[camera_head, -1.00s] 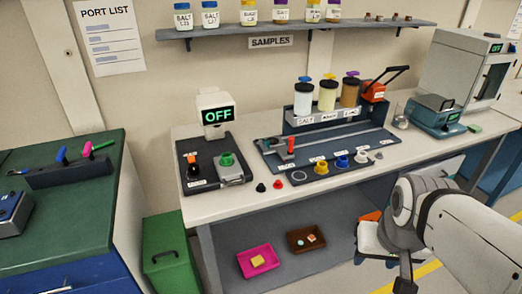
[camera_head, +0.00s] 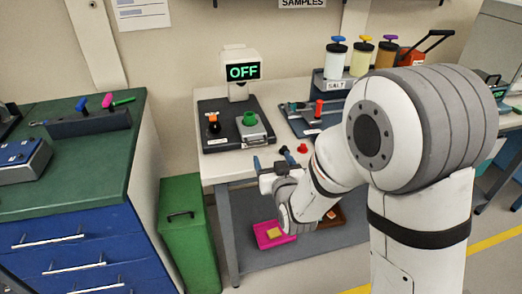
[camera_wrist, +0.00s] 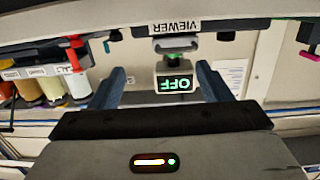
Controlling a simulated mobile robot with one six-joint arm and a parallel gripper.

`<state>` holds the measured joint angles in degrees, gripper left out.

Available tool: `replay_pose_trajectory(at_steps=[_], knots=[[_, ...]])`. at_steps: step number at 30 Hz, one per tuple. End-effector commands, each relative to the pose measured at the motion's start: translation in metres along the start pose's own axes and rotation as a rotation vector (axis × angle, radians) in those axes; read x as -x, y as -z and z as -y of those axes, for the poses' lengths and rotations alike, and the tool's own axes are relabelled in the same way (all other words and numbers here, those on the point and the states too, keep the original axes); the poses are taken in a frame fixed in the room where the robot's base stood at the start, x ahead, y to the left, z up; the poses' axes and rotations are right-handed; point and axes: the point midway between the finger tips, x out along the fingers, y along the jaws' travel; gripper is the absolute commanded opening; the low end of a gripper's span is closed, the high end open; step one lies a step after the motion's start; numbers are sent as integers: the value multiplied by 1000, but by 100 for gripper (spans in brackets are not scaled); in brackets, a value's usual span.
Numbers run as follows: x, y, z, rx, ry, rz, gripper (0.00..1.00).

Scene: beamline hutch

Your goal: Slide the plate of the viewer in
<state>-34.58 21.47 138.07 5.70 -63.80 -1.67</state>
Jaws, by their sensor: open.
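The viewer (camera_head: 215,143) stands on the white bench, with a dark base and a raised screen (camera_head: 242,72) reading OFF. A grey plate (camera_head: 256,132) with a green knob (camera_head: 249,118) sits on the right part of its base. A black item with an orange top (camera_head: 214,126) stands on the left part. My gripper (camera_head: 272,159) is open and empty in front of the bench edge, below and apart from the viewer. In the wrist view, the scene appears inverted; the VIEWER label (camera_wrist: 176,27) and OFF screen (camera_wrist: 175,84) lie near the line between my open fingers (camera_wrist: 160,68).
Jars in a rack (camera_head: 335,86) and a red knob (camera_head: 318,108) stand to the right. A small red piece (camera_head: 302,148) lies near the bench edge. A pink tray (camera_head: 263,240) is on the shelf below.

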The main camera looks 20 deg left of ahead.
Motion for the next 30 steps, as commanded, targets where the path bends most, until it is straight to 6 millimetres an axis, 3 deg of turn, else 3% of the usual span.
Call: replay_pose_trajectory(at_steps=[6,21,30], knots=[[-6,-7,23,7,33,-96,71],[-72,2,26,8,34,-103,71],[-81,2,26,8,35,-102,71]])
